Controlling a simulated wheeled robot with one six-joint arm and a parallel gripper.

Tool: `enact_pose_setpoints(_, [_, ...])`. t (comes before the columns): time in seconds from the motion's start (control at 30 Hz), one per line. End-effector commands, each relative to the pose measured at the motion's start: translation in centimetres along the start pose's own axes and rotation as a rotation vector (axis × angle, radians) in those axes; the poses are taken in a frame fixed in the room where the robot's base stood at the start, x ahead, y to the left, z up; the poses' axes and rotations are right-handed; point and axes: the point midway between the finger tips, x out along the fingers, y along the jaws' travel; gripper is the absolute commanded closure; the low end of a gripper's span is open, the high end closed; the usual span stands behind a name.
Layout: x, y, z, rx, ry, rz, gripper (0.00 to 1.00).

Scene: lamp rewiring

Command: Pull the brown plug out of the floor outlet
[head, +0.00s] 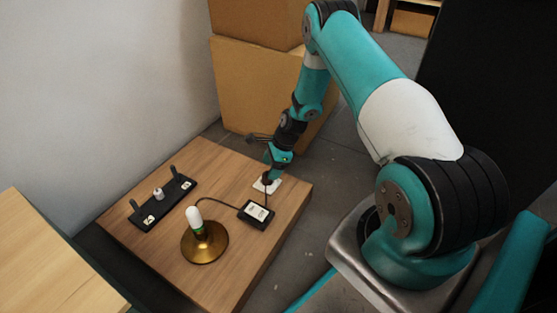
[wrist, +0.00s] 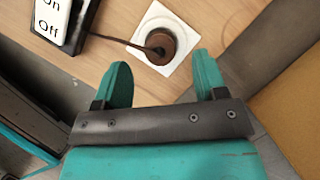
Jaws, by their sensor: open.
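The brown plug (wrist: 160,44) sits in the white square outlet plate (wrist: 178,66) in the wrist view, with a brown cord running left from it. In the head view the outlet plate (head: 275,188) shows on the wooden platform, and my gripper hides most of the plug. My gripper (wrist: 163,75) is open in the wrist view, with its two teal fingers apart and nothing between them. The plug lies just beyond the fingertips. My gripper (head: 268,179) points down over the outlet in the head view.
A black switch box (head: 256,214) with On and Off labels lies close by, corded to a brass lamp base with a white bulb (head: 195,220). A black panel (head: 163,203) with two upright posts lies at left. Cardboard boxes (head: 262,85) stand behind the platform (head: 240,163).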

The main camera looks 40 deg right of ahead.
Motion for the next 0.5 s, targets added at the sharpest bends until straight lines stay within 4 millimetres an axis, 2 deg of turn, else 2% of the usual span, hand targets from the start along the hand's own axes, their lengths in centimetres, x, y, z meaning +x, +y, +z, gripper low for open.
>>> enact_pose_setpoints(0.03, [1.5, 0.0, -0.2, -0.001, 0.0, 0.001, 0.35])
enact_pose_setpoints(0.2, [3.5, 0.0, -0.1, -0.001, 0.0, 0.0, 0.35])
enact_pose_setpoints(0.5, [4.3, 0.0, 0.0, 0.0, 0.0, 0.0, 0.35])
